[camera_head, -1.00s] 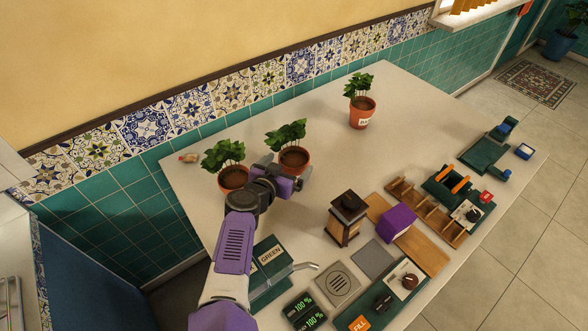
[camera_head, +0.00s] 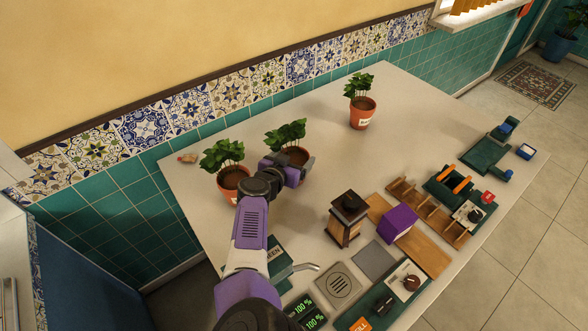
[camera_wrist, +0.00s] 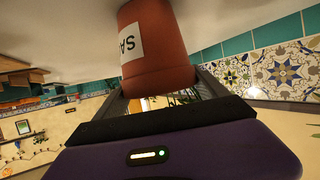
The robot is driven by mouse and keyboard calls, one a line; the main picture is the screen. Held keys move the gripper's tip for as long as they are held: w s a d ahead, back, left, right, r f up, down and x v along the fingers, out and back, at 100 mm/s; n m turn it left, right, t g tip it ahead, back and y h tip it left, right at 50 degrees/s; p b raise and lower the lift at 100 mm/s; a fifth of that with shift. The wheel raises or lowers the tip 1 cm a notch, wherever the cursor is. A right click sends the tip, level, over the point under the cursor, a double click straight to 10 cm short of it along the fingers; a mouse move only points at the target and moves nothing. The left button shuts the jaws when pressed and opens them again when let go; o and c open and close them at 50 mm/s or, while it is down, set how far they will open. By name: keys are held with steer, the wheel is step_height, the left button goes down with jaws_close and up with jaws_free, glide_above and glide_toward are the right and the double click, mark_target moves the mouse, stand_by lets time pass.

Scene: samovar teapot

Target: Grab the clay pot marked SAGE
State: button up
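The terracotta clay pot marked with a white label reading "SA", the rest out of sight, fills the top middle of the wrist view (camera_wrist: 158,50), seen upside down. In the head view the middle potted plant (camera_head: 288,132) stands at the back of the counter, its pot partly hidden by my gripper (camera_head: 290,168). In the wrist view my gripper's fingers (camera_wrist: 165,95) are spread, one toward each side of the pot. They look very close to it; I cannot tell whether either touches.
Another potted plant (camera_head: 223,155) stands close on the left, and a labelled one (camera_head: 362,112) stands farther right. A lantern-like box (camera_head: 346,220), a purple block (camera_head: 398,223) and green stations occupy the front. The counter (camera_head: 320,110) between the middle and right pots is clear.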

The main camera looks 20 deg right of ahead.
steer(key=c, duration=0.7)
steer(key=shift+r, duration=0.1)
steer(key=shift+c, duration=0.8)
steer(key=shift+r, duration=0.1)
